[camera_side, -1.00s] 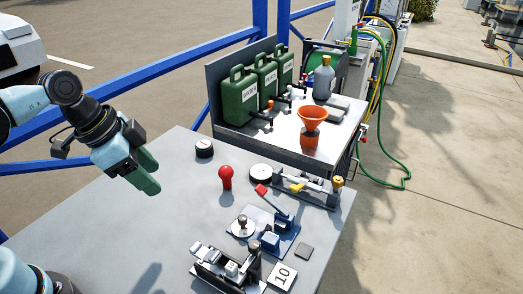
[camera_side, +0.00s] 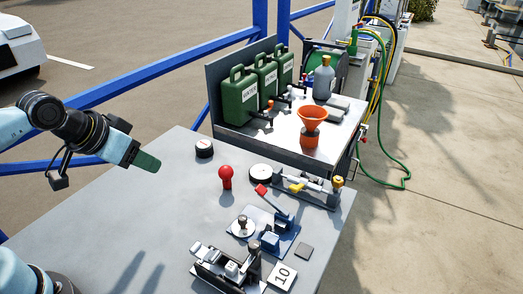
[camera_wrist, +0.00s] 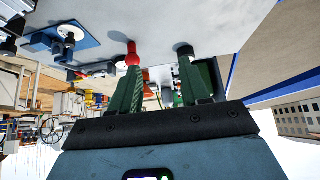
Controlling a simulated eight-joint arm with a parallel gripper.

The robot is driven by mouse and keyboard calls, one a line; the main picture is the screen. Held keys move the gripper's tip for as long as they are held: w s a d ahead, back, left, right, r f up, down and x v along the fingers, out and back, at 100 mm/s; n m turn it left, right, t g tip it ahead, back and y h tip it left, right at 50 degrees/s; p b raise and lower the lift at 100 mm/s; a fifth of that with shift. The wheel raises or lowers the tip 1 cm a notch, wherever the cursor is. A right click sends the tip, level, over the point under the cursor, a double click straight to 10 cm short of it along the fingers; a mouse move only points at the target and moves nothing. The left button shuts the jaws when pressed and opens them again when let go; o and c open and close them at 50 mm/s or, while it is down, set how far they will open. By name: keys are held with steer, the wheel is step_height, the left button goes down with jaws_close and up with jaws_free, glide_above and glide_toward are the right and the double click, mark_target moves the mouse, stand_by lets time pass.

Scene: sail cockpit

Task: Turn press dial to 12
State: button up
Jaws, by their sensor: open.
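My gripper (camera_side: 148,162) is at the left in the side view, raised above the left edge of the grey table (camera_side: 150,215) and pointing right. In the wrist view its two green fingers (camera_wrist: 160,92) are apart, with nothing held between them. A round black dial with a pale top (camera_side: 204,148) sits near the table's back edge, to the right of my gripper and apart from it. It also shows in the wrist view (camera_wrist: 183,48). Its marks are too small to read. A blue-based device with a red-handled lever (camera_side: 275,225) stands farther right. Which part is the press dial I cannot tell.
A red ball knob (camera_side: 226,174) stands upright mid-table. Green cans (camera_side: 239,100) and an orange funnel (camera_side: 312,118) stand on the bench behind. The table's left part is clear.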

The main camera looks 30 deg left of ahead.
steer(key=w+d+r+m+g+h, duration=0.1)
steer(key=w+d+r+g, duration=0.1)
steer(key=w+d+g, duration=0.45)
glide_toward(242, 218)
steer(key=shift+m+g+y, duration=0.25)
steer(key=shift+m+y, duration=0.15)
steer(key=f, duration=0.8)
steer(key=shift+w+d+f, duration=0.25)
steer(key=shift+d, duration=0.15)
jaws_close()
